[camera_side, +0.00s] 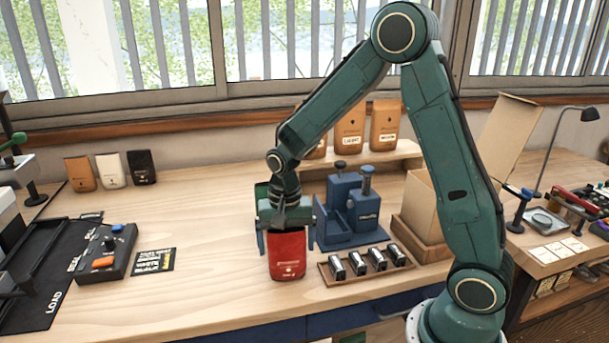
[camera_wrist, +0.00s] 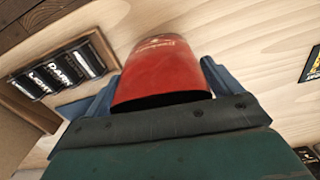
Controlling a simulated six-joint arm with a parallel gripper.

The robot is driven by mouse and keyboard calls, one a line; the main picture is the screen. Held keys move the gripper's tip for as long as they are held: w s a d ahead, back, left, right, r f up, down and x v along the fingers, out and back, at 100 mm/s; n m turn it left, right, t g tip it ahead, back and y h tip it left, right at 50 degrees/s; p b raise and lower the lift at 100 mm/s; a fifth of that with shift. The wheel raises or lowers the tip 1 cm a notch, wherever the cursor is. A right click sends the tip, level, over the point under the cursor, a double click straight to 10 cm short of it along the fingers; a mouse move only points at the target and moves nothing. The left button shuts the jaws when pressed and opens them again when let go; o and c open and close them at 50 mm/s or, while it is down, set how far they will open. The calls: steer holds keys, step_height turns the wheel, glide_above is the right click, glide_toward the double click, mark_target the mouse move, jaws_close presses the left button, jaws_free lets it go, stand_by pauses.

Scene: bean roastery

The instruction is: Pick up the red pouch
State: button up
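The red pouch (camera_side: 287,256) stands upright on the wooden bench, below my gripper (camera_side: 287,248). My gripper points down with one finger on each side of the pouch. A narrow gap shows between the pouch and the fingers in the side view, so the gripper looks open around it. In the wrist view the red pouch (camera_wrist: 165,72) sits between the two blue-grey fingers of my gripper (camera_wrist: 162,70). The pouch's upper part is hidden by the gripper in the side view.
A rack of small dark tins (camera_side: 367,265) lies just right of the pouch, with a blue press stand (camera_side: 345,228) behind. A cardboard box (camera_side: 422,222) stands farther right. A button box (camera_side: 105,252) and a dark card (camera_side: 153,261) lie left. Bench left of the pouch is clear.

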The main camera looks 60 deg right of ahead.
steer(key=c, duration=0.8)
steer(key=shift+r, duration=0.2)
steer(key=shift+c, duration=0.3)
step_height(320, 180, up, 20)
steer(key=shift+f, duration=0.15)
step_height(320, 180, up, 5)
steer(key=s+d+m, duration=0.3)
steer(key=d+m, duration=1.4)
steer(key=d, duration=0.2)
step_height(320, 180, down, 19)
steer(key=shift+w, duration=0.2)
